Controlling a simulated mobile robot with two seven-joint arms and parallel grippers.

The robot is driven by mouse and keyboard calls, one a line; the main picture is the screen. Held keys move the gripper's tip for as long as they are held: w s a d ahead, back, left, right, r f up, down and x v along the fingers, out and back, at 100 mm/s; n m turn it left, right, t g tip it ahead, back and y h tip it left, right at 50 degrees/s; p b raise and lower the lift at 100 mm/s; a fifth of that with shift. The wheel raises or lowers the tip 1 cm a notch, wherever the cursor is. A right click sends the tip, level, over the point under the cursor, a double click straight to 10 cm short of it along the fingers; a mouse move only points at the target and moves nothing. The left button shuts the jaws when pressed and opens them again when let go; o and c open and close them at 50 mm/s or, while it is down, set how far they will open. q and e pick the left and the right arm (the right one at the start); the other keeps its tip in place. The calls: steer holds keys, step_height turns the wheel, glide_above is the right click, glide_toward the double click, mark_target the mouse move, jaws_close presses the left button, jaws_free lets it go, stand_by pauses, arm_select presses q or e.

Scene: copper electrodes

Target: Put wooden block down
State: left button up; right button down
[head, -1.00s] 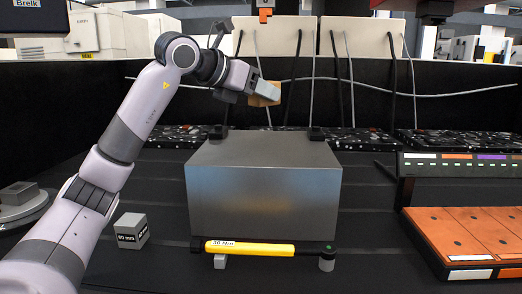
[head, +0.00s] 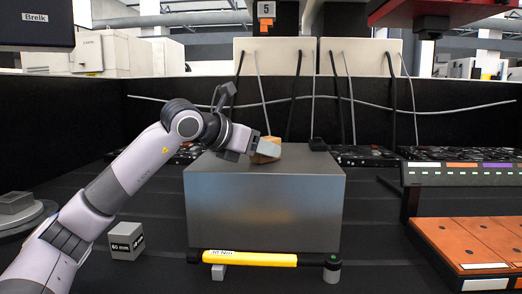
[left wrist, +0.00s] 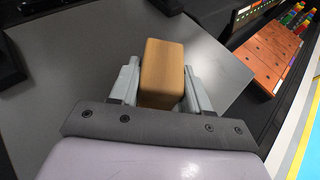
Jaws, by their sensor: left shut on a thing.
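The wooden block (head: 267,150) is light brown and sits between the fingers of my left gripper (head: 262,150), just over the top of the large grey metal box (head: 264,212). In the left wrist view the wooden block (left wrist: 162,72) is between the two grey fingers of my left gripper (left wrist: 162,88), which is shut on it. The grey top (left wrist: 70,70) spreads beneath it. I cannot tell whether the block touches the top. My right gripper does not show in either view.
A yellow and black torque tool (head: 262,258) lies in front of the grey box. A grey cube marked 60 mm (head: 127,241) stands to its left. An orange-topped rack (head: 470,248) is at the right.

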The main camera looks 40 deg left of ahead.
arm_select(q)
steer(key=shift+f, duration=0.15)
steer(key=o, duration=1.1)
